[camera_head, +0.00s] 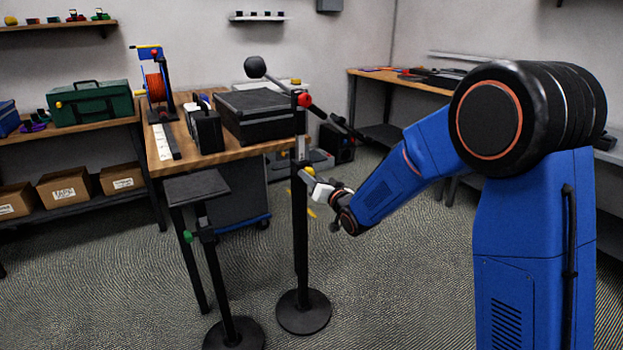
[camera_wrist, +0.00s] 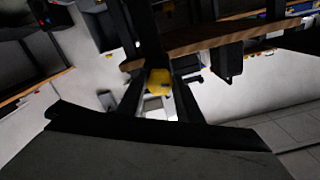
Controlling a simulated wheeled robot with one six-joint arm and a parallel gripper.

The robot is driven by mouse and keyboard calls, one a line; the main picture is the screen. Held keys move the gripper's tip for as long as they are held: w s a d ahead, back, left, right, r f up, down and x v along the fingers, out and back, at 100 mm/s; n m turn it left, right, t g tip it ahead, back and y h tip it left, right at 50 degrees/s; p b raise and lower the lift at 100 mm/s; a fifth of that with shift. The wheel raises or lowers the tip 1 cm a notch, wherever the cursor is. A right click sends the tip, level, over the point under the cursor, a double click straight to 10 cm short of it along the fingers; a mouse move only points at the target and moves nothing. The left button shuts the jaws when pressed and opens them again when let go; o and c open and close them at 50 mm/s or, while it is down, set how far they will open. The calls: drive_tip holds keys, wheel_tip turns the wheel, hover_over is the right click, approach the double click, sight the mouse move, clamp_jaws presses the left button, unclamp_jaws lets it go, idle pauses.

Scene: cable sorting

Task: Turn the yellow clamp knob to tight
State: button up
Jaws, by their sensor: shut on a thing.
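The yellow clamp knob (camera_head: 309,171) sits on the upright black stand (camera_head: 300,235), below a red knob (camera_head: 304,99). In the wrist view the yellow knob (camera_wrist: 159,82) lies between my dark fingers. My gripper (camera_head: 316,178) reaches the knob from the right and is shut on it. The knob's far side is hidden. I cannot tell from the frames how far it is turned.
A second stand with a flat black top (camera_head: 197,187) and a green knob (camera_head: 188,237) stands to the left. Behind is a wooden table (camera_head: 180,135) with a black case (camera_head: 257,115) and cable reel (camera_head: 154,85). Open carpet lies in front.

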drive_tip(key=shift+m, duration=7.6)
drive_tip(key=o, duration=1)
drive_tip(key=shift+o, duration=0.2)
drive_tip(key=shift+s+r, duration=0.1)
drive_tip(key=v, duration=1.7)
drive_tip(key=shift+d, duration=0.2)
drive_tip(key=shift+s, duration=0.15)
